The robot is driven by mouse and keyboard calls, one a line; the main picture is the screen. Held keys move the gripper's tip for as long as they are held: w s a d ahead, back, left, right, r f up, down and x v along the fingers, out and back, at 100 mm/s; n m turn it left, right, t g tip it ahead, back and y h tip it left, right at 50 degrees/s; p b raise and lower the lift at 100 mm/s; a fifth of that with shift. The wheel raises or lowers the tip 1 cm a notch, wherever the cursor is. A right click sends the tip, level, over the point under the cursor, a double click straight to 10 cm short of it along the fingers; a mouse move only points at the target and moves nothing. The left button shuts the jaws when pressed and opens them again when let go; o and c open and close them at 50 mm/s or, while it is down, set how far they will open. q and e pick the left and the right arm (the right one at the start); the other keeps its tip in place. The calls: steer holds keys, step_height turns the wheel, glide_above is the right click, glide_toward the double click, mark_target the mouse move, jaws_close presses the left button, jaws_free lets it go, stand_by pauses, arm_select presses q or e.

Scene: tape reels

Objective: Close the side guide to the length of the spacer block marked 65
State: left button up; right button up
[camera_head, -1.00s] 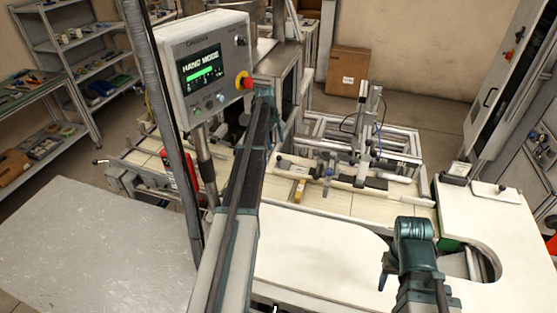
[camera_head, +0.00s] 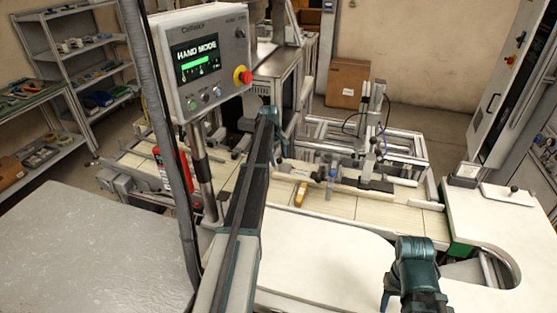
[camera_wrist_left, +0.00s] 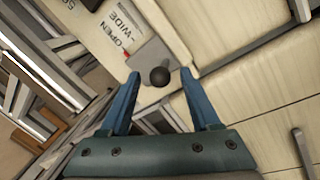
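In the left wrist view, my left gripper (camera_wrist_left: 161,73) is open, its two blue fingers apart. A round dark knob (camera_wrist_left: 159,76) on a grey plate (camera_wrist_left: 150,55) lies between the fingertips, with gaps on both sides. The pale surface beside it is marked OPEN and WIDE. In the head view my left arm reaches away over the conveyor and its fingertips are hidden. A rail (camera_head: 345,187) that may be the side guide runs along the conveyor. A small yellowish block (camera_head: 300,194) stands there; no 65 is readable. My right gripper (camera_head: 386,300) is at the lower right, its opening unclear.
A control panel (camera_head: 203,62) reading HAND MODE stands on a post at the left, close to my left arm. A white tabletop (camera_head: 320,258) lies in front of the conveyor (camera_head: 345,207). A grey table (camera_head: 90,240) is at the left. A metal frame stands behind the conveyor.

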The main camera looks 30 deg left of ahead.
arm_select(q)
jaws_close()
steer(key=shift+s, duration=0.1)
stand_by(1.2)
